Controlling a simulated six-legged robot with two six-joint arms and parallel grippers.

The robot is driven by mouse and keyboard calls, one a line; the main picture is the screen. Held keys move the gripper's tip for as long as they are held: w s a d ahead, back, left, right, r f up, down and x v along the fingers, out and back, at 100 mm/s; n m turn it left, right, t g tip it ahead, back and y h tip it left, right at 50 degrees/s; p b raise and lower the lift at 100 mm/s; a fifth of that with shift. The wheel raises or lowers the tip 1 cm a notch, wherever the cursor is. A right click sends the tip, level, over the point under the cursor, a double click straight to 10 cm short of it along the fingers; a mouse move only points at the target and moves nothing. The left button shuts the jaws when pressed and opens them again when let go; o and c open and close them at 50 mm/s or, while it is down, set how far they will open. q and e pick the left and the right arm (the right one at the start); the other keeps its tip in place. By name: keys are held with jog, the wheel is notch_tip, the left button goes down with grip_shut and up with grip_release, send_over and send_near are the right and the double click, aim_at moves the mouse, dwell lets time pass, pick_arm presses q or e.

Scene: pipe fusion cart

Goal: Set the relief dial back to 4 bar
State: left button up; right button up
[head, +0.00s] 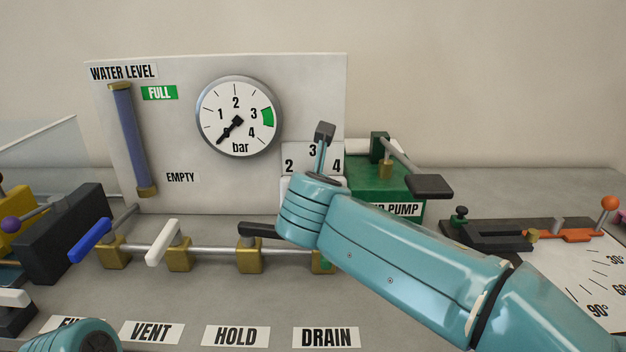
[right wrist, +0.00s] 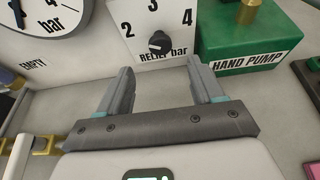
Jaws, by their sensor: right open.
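The relief dial (right wrist: 159,43) is a black knob on a white plate (right wrist: 128,40) marked 2, 3, 4 and "RELIEF bar" in the right wrist view. Its pointer is too small to read surely. In the head view the plate (head: 299,154) shows its numbers, but my right arm hides the knob. My right gripper (right wrist: 160,68) is open and empty, its two fingers on either side below the dial, apart from it. In the head view one finger of this gripper (head: 324,134) rises in front of the plate. My left gripper is out of view.
The green hand pump (right wrist: 248,50) stands just right of the dial. A round pressure gauge (head: 237,117) on the panel has its needle at lower left, below 1. A pipe with several valves (head: 249,254) runs in front, with blue, white and black handles.

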jog(key=x, duration=0.9)
jog(key=shift+w+p, duration=0.2)
jog(key=shift+p, duration=0.25)
jog(key=shift+f, duration=0.1)
jog(key=c, duration=1)
